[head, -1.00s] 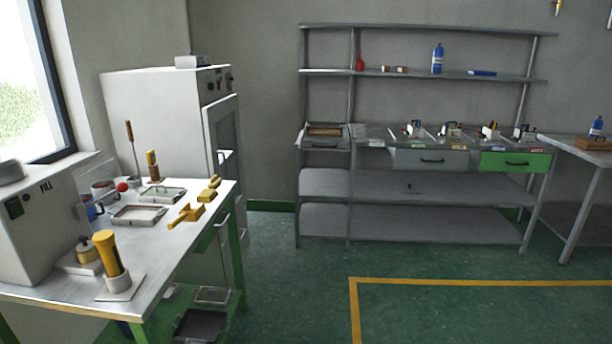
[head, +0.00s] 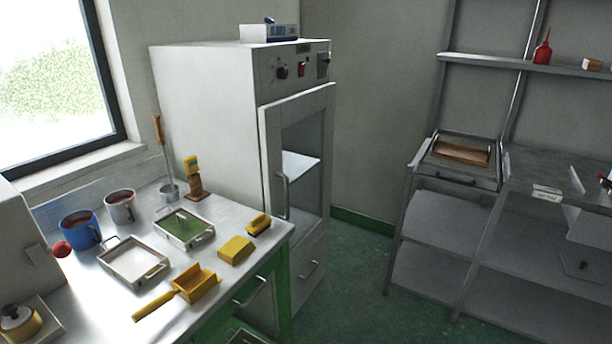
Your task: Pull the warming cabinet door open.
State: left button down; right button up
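The warming cabinet (head: 205,98) is a tall white unit standing behind the workbench, in the middle left of the head view. Its door (head: 328,120) has a white frame and a window, through which a pale shelf shows. The door looks closed or nearly so; I cannot tell whether it stands slightly ajar. A vertical bar handle (head: 282,194) sits on the door's left side. Neither of my grippers is in view.
The metal workbench (head: 95,318) in front holds trays (head: 131,262), mugs (head: 80,229) and yellow tools (head: 196,284); its right corner stands close to the cabinet door. Green floor (head: 350,270) is free between it and the grey shelving (head: 440,200) at right.

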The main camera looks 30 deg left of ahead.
aim_at(273, 117)
jog(key=i+u, duration=0.35)
jog(key=i, duration=0.3)
jog(key=i+l+u, duration=0.35)
jog(key=i, duration=0.25)
jog(key=j, duration=0.1)
